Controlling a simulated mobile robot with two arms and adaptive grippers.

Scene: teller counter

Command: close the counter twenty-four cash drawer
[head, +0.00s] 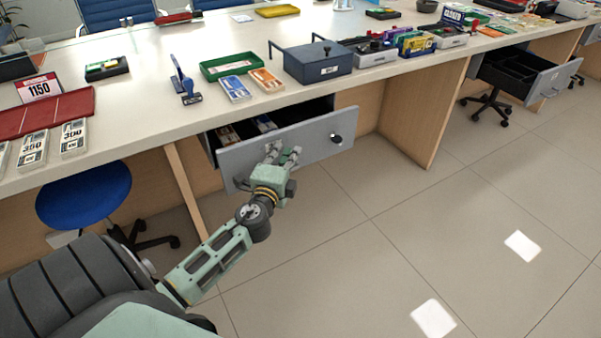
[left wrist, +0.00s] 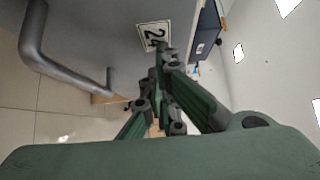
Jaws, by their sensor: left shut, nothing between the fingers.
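The cash drawer (head: 312,136) under the near counter is pulled out, with a grey front and a few bundles (head: 264,123) showing inside. My left gripper (head: 283,152) is shut and empty, with its fingers at the outer face of this front. I cannot tell whether they touch it. In the left wrist view, a plate marked 24 (left wrist: 154,35) is on the grey front beside my fingertips (left wrist: 160,80). A bar handle (left wrist: 55,68) shows at the left there. My right gripper is out of view.
A second drawer (head: 548,84) stands open farther right. A blue stool (head: 85,194) is left of the drawer, by a wooden panel (head: 186,188). A blue-grey box (head: 318,64) and a green tray (head: 229,66) stand on the counter above. The tiled floor in front is clear.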

